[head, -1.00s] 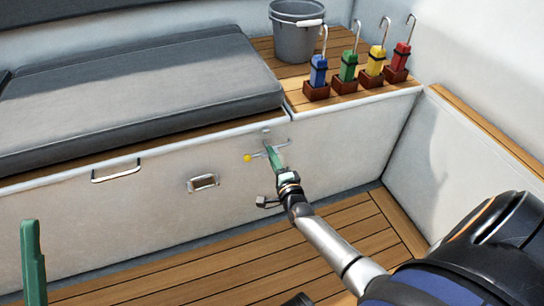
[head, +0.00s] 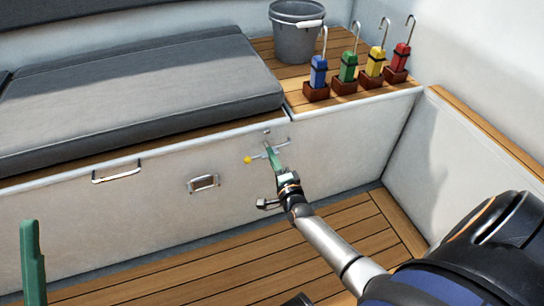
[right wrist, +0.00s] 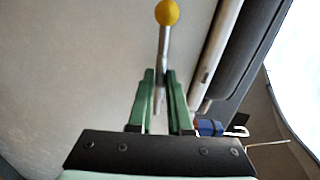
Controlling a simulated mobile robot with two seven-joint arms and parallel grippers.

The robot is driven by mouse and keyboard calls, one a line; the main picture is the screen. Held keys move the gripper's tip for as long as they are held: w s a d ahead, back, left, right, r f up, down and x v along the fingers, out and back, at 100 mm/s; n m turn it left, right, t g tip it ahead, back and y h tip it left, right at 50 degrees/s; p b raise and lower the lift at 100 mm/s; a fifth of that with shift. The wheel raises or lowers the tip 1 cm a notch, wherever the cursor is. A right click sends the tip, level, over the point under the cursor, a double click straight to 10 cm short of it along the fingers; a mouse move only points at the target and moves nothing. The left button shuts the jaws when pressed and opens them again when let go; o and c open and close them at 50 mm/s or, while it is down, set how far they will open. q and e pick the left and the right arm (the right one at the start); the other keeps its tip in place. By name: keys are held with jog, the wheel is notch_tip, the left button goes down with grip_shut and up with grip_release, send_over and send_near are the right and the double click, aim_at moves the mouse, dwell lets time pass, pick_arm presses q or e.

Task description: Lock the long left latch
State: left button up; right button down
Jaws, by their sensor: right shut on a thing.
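The long latch (head: 260,155) is a thin metal rod with a yellow ball at its left end, on the pale locker front below the cushion. In the head view it runs slightly upward to the right. My right gripper (head: 268,148) has green fingers and is shut on the rod. In the right wrist view the rod (right wrist: 164,50) passes between the fingers (right wrist: 163,85), with the yellow ball (right wrist: 167,12) beyond their tips. The fingers partly hide the rod's middle. My left gripper (head: 33,262) shows only as a green finger at the lower left, apart from everything.
A metal pull handle (head: 117,173) and a recessed fitting (head: 204,184) are on the locker front to the left. A grey cushion (head: 140,85), a bucket (head: 297,35) and several coloured hook-topped items in brown holders are above. The wooden floor (head: 190,265) is clear.

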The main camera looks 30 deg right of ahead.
pick_arm(q)
jog(key=shift+s+a+r+p, duration=0.1)
jog(key=shift+a+r+p, duration=0.05)
jog(key=shift+r+p, duration=0.95)
jog(key=shift+s+a+r+p, duration=0.1)
jog(key=shift+r+p, duration=0.8)
jog(key=shift+r, duration=0.25)
pick_arm(e)
jog(key=shift+n, duration=8.5)
jog(key=c, duration=0.9)
grip_release()
pick_arm(q)
jog(key=shift+m, duration=0.5)
jog(key=shift+a+r+p, duration=0.2)
jog(key=shift+r+p, duration=1.9)
pick_arm(e)
jog(key=shift+v, duration=6.3)
